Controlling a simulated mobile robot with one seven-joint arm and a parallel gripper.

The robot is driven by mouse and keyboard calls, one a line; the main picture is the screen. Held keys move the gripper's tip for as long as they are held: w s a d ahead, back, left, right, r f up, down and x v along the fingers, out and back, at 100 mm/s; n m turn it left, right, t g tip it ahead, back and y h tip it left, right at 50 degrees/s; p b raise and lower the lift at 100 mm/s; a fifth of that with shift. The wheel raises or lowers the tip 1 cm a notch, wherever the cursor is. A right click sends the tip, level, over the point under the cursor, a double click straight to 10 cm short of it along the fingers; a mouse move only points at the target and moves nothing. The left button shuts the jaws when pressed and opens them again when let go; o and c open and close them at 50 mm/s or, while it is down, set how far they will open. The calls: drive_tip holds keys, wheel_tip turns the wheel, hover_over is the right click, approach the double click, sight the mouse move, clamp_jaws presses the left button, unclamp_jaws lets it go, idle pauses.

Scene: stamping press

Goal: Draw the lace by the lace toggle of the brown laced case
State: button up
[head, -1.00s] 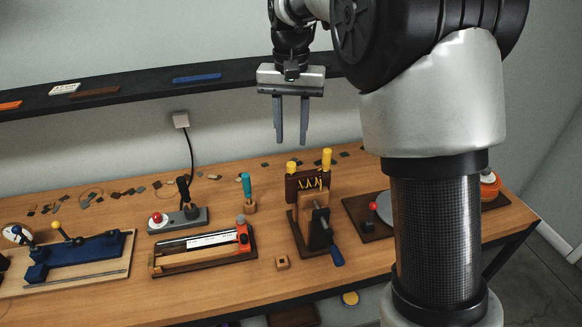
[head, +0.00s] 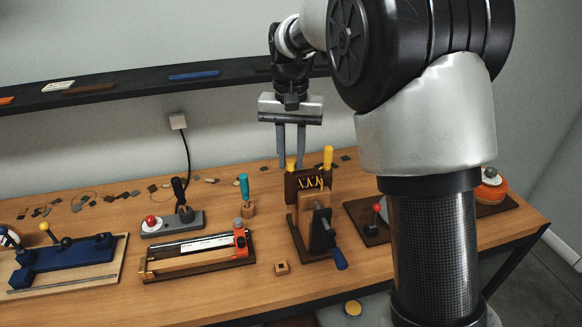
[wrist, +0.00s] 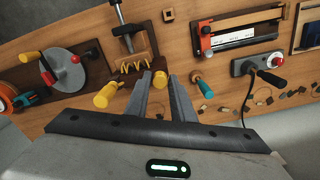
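The brown laced case (head: 305,194) stands upright on a wooden stand on the bench, with yellow lace zigzagging across its face. In the wrist view the case (wrist: 133,67) is at upper centre. Two yellow pegs rise from its top: the left one (head: 291,164) and the taller right one (head: 328,157). I cannot tell which is the lace toggle. My gripper (head: 290,164) points down, open and empty, over the left peg. In the wrist view that peg (wrist: 160,81) appears between the fingertips, and the other peg (wrist: 107,95) lies outside them. Contact cannot be told.
A black clamp with a blue handle (head: 340,259) stands in front of the case. A teal-handled tool (head: 244,184) is to the left, near a red-ended slide fixture (head: 241,241). A disc fixture with a red knob (head: 377,208) is to the right. A dark shelf (head: 130,90) runs behind.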

sight(291, 161)
clamp_jaws()
drive_tip(key=shift+r+p, duration=1)
drive_tip(key=shift+r, duration=0.2)
drive_tip(key=o, duration=0.6)
unclamp_jaws()
drive_tip(key=shift+f, duration=0.1)
wheel_tip(291, 161, up, 17)
drive_tip(key=p, duration=0.2)
drive_tip(key=s+d+r+t, duration=0.1)
drive_tip(key=s+d+r, duration=0.1)
drive_tip(key=s+d, duration=0.3)
drive_tip(key=s+d+f+t, duration=0.1)
drive_tip(key=s+d+f, duration=0.1)
drive_tip(key=s, duration=0.5)
drive_tip(key=s+d+f+n+t, duration=0.1)
drive_tip(key=s+f+t, duration=0.1)
drive_tip(key=s+f, duration=0.3)
drive_tip(key=s+d+f+n+t, duration=0.1)
drive_tip(key=s+f, duration=0.3)
drive_tip(key=s, duration=0.5)
drive_tip(key=shift+d+f+t, duration=0.25)
drive_tip(key=shift+d+t, duration=0.05)
drive_tip(key=shift+d, duration=0.55)
